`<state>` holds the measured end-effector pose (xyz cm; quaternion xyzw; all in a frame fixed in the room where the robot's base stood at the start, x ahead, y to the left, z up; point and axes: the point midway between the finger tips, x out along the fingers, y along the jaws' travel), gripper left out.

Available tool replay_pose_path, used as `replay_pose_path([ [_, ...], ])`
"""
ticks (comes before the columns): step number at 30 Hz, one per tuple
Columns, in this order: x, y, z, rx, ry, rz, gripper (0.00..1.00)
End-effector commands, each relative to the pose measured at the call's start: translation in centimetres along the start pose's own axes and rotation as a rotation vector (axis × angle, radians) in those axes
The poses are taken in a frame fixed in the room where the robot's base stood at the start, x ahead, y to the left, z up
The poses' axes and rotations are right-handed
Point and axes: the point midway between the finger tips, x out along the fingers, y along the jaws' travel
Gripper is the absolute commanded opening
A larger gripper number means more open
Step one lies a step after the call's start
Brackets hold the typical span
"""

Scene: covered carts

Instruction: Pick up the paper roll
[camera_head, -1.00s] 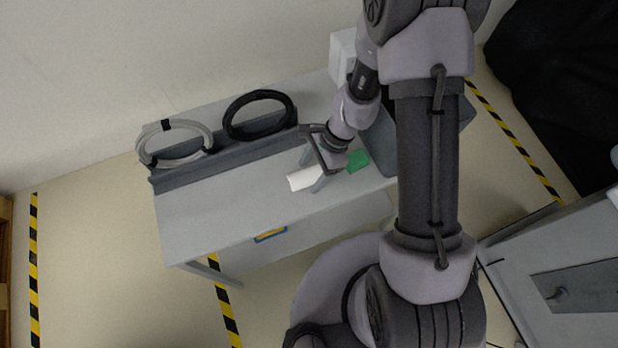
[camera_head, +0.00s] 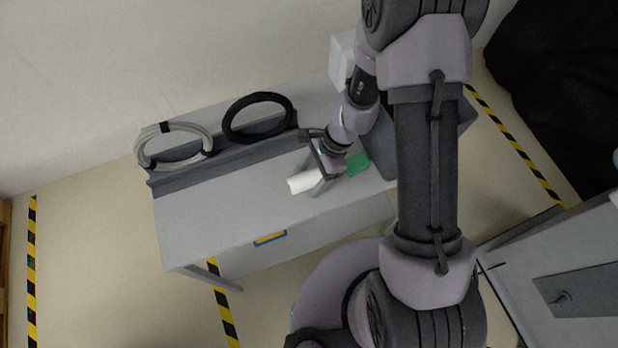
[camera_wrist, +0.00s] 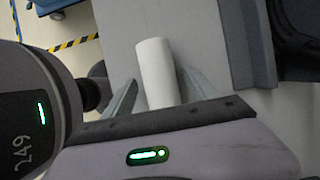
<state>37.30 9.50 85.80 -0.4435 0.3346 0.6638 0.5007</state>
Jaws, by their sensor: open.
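The white paper roll (camera_head: 301,182) lies on the grey table (camera_head: 215,220), near its front right part. In the wrist view the paper roll (camera_wrist: 156,72) lies between the two fingers of my gripper (camera_wrist: 160,95), with a finger on each side. The fingers are apart and a gap shows beside the roll, at least on the left. My gripper (camera_head: 319,172) also shows in the head view, at the right end of the roll. The near end of the roll is hidden behind the gripper body in the wrist view.
A green item (camera_head: 358,163) lies right of the gripper, near a grey bin (camera_head: 378,150). A grey cable coil (camera_head: 143,155) and a black cable coil (camera_head: 228,122) rest along the table's back. A white box (camera_head: 341,58) stands behind. The table's left part is clear.

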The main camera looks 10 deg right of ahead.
Motion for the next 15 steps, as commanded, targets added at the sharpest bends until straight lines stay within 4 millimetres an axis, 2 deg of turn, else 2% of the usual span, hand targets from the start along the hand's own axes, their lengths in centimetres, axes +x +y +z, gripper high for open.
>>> replay_pose_path([
  [2,-0.02,0.00,0.00,0.000,0.000,0.000,0.67],
  [12,-0.01,0.00,0.00,0.000,0.000,0.000,0.00],
  [15,-0.01,-0.01,0.00,0.000,0.000,0.000,0.00],
])
